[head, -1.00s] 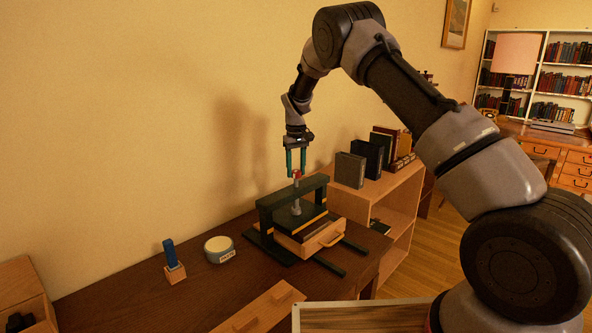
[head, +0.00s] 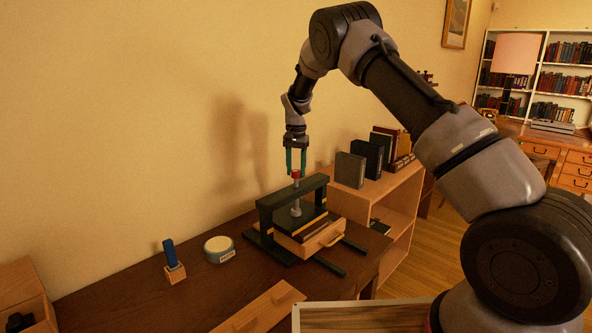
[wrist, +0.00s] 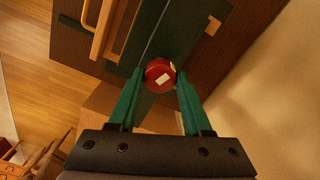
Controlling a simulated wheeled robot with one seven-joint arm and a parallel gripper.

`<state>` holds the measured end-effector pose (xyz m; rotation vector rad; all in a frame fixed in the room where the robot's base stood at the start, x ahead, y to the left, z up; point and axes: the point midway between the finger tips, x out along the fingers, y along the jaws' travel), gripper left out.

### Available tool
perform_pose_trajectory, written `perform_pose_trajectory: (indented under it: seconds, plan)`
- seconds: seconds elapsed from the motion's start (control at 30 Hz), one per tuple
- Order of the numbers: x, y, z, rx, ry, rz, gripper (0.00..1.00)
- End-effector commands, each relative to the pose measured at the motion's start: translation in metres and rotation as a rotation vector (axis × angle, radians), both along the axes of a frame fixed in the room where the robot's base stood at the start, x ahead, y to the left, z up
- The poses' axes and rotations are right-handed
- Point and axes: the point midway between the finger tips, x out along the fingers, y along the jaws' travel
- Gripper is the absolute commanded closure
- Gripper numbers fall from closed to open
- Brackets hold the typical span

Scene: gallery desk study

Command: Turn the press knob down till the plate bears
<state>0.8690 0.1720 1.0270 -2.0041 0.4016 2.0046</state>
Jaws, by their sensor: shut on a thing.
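The press is a dark green frame (head: 265,212) on the brown desk, with a red knob (head: 296,173) above its crossbeam. The knob also shows in the wrist view (wrist: 159,75), round with pale marks on its top and side. My gripper (head: 296,171) points straight down and is shut on the knob, one green finger on each side. A grey screw (head: 296,208) runs down below the beam to the dark plate (head: 311,215). The plate lies over a stack with yellowish edges. I cannot tell whether the plate bears on it.
A wooden piece with a handle (head: 324,238) sits at the press front. Left on the desk (head: 130,290) are a round labelled tin (head: 219,249) and a blue-handled tool in a wooden block (head: 174,262). A shelf with upright books (head: 350,169) stands close on the right.

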Motion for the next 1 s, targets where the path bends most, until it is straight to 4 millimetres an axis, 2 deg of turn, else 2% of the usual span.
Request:
perform_pose_trajectory:
  seconds: [0.3,0.8,0.83,0.9,1.0]
  plan:
    - [0.0001,0.0000,0.0003,0.000,0.000,-0.109,1.00]
    - [0.0000,0.0002,0.0002,0.000,0.000,-0.127,1.00]
    - [0.0000,0.0002,0.0002,0.001,0.000,-0.127,0.47]
    - [0.0000,0.0002,0.0002,0.001,0.000,-0.127,0.21]
    - [0.0000,0.0002,0.0001,0.000,0.000,-0.126,0.21]
